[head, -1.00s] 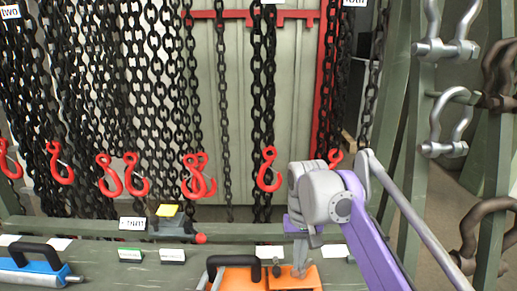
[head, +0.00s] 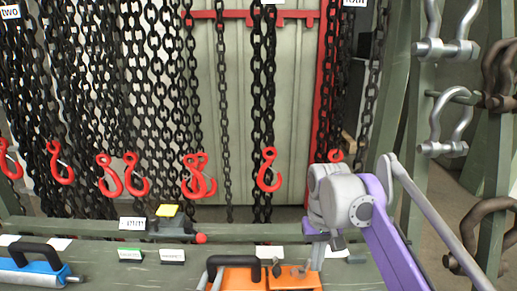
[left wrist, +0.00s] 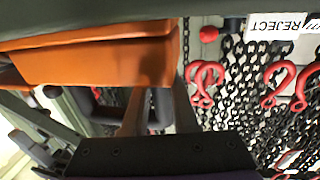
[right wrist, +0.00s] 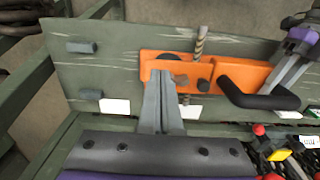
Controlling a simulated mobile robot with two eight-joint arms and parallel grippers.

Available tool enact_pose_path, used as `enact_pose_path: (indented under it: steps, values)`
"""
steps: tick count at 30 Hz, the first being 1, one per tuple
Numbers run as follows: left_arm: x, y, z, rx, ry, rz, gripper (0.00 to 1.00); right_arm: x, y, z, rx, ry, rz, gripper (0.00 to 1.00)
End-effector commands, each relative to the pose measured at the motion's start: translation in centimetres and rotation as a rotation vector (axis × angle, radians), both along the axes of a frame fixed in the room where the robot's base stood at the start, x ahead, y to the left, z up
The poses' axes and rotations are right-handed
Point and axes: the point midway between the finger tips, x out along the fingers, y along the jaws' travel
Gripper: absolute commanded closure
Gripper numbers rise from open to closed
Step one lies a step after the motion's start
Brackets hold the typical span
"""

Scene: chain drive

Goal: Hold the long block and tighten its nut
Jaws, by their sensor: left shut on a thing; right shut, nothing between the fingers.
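The long orange block (head: 237,280) with a black handle (head: 228,260) lies at the bottom of the head view, partly cut off. A small grey-brown nut (head: 299,272) sits on its orange plate; it also shows in the right wrist view (right wrist: 181,80).
A blue block with a black handle (head: 38,277) lies at the left of the green bench (head: 140,280). A dark peg (head: 277,268) stands beside the nut. A yellow-topped item (head: 168,211) is on the rail. Hanging chains with red hooks (head: 268,170) fill the back.

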Motion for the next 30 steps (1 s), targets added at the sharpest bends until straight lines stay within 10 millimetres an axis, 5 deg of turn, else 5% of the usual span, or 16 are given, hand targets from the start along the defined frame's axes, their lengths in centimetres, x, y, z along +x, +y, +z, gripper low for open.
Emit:
enact_pose_path:
  steps: [12, 30]
  values:
    - [0.0, 0.0, 0.0, 0.0, 0.0, 0.0, 1.0, 0.0, 0.0, -4.3, 0.0, 0.0, 0.0, 1.0]
    - [0.0, 0.0, 0.0, 0.0, 0.0, 0.0, 1.0, 0.1, 0.1, -4.6, 0.0, 0.0, 0.0, 1.0]
